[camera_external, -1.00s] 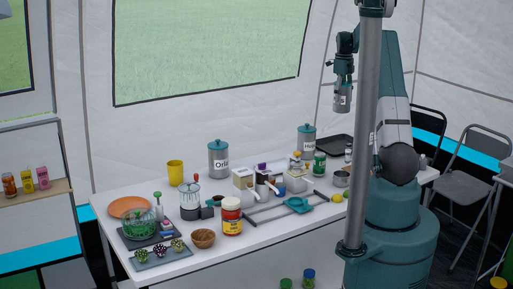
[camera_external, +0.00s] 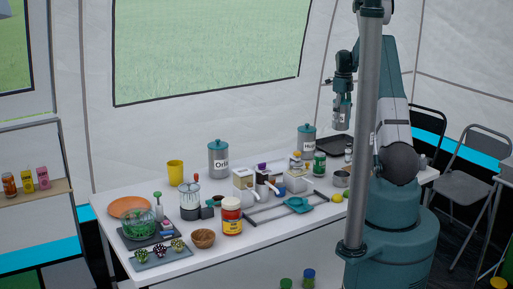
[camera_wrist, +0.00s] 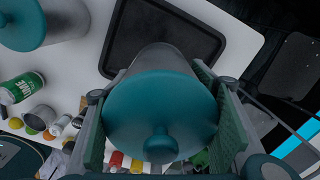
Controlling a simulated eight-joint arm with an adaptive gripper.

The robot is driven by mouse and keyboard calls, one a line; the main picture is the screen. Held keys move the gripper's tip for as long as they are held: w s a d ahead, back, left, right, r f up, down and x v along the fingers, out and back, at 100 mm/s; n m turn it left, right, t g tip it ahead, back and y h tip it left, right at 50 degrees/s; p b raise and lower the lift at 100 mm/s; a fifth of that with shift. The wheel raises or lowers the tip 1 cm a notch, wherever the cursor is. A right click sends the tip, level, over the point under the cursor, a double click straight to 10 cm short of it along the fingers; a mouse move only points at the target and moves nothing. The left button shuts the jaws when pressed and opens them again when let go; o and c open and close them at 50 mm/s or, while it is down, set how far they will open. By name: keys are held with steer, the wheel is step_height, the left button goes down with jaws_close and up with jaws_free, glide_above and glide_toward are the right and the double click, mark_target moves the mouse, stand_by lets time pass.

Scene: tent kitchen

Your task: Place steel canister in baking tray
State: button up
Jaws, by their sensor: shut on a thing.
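The steel canister (camera_external: 341,119), grey with a teal lid, hangs upright in my gripper (camera_external: 343,97). In the wrist view, the teal lid (camera_wrist: 158,108) sits between the two fingers, which press on its sides. My gripper is shut on it. The baking tray (camera_external: 328,146), dark and rectangular, lies on the far right part of the white table. In the external view the canister is above the tray, with a gap between them. In the wrist view the tray (camera_wrist: 124,40) shows behind the canister, which hides part of it.
Another teal-lidded canister (camera_external: 306,140) stands just left of the tray and also shows in the wrist view (camera_wrist: 22,22). A green can (camera_external: 319,164) and a metal pot (camera_external: 341,179) stand in front. Several other kitchen items crowd the table's left and middle.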

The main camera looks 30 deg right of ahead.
mark_target(340, 127)
steer(key=shift+f, duration=0.1)
steer(key=shift+f, duration=3)
steer(key=shift+f, duration=0.15)
steer(key=shift+f+b, duration=0.35)
steer(key=shift+f, duration=1.35)
steer(key=shift+f, duration=0.15)
steer(key=o, duration=1.1)
step_height(340, 127, up, 12)
steer(key=shift+r+p, duration=0.15)
steer(key=shift+p, duration=0.25)
